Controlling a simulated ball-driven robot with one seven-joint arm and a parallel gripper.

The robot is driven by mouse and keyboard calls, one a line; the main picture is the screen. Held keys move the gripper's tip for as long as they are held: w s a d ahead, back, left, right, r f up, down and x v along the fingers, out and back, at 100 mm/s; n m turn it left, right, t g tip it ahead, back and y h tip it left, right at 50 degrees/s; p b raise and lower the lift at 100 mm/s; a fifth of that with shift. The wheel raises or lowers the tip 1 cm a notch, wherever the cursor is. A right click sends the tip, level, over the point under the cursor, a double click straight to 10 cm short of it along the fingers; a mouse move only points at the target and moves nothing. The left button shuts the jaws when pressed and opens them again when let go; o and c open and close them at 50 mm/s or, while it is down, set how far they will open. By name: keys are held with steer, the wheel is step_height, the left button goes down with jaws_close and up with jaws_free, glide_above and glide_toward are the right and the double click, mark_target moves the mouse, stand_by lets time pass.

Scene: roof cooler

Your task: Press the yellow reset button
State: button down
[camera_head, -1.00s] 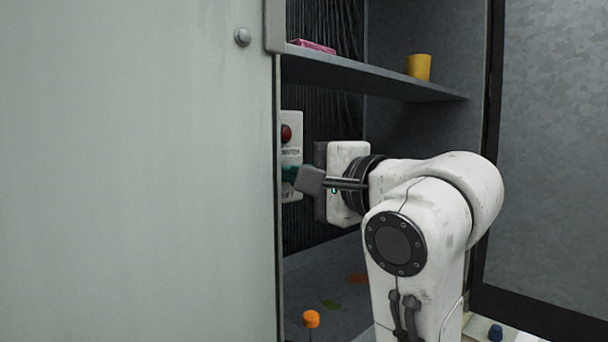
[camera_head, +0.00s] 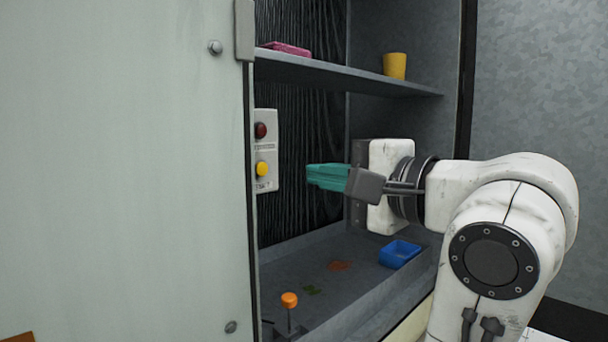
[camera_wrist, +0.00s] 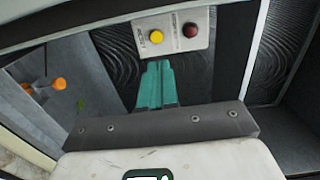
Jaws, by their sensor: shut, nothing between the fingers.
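The yellow reset button (camera_head: 262,169) is on a pale panel (camera_head: 266,190) on the cabinet's back wall, below a dark red button (camera_head: 260,130). In the wrist view the yellow button (camera_wrist: 156,37) is just beyond the fingertips, with the red button (camera_wrist: 190,30) to its right. My gripper (camera_head: 312,175) has teal fingers, shut and empty, pointing left toward the panel. In the head view a clear gap separates the fingertips from the yellow button. The fingers also show in the wrist view (camera_wrist: 158,66).
A grey door (camera_head: 120,170) fills the left. A shelf (camera_head: 340,78) above holds a yellow cup (camera_head: 395,66) and a pink item (camera_head: 287,48). Below are a blue tray (camera_head: 388,259) and an orange-knobbed lever (camera_head: 289,300).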

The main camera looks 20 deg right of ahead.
steer(key=shift+v, duration=1.4)
steer(key=s+d+f+n+g+h, duration=0.1)
steer(key=s+f+n+g+h, duration=0.2)
steer(key=f, duration=1.6)
steer(key=d+f+n+g+h, duration=0.1)
steer(key=d+f+n+g, duration=0.3)
steer(key=f, duration=1.5)
steer(key=s+f+n+g+h, duration=0.2)
steer(key=s+f+n+g, duration=0.4)
steer(key=s+f, duration=1.6)
steer(key=s+g, duration=0.2)
steer(key=shift+s+f+n+g, duration=0.2)
steer(key=shift+f+n+g, duration=0.15)
steer(key=shift+n+g, duration=0.05)
steer(key=shift+d, duration=0.15)
